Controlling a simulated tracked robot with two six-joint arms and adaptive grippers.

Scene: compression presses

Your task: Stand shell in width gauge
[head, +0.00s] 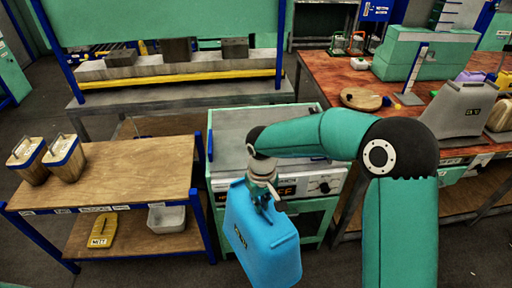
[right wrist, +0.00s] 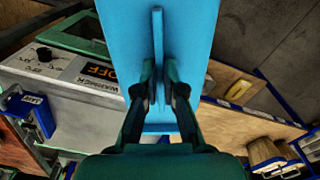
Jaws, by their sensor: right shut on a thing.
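A blue shell (head: 262,240), a flat case with a small dark label, hangs upright but slightly tilted in front of the green warmer. My right gripper (head: 264,198) is shut on its top. In the right wrist view, the fingers (right wrist: 161,92) pinch the thin upright rib or handle on the blue shell (right wrist: 188,35). The shell's lower end is clear of the shelf and cart. I cannot tell for sure which thing is the width gauge; an upright white scale (head: 416,68) stands on the red-brown table at right. My left gripper is not in view.
The warmer (head: 228,166) has a knob and an "OFF" display. A wooden cart (head: 125,175) at left holds two wood-sided canisters (head: 66,157). On the right table (head: 335,85) are a grey case (head: 459,110), a green block (head: 400,57) and a round wooden piece (head: 361,99).

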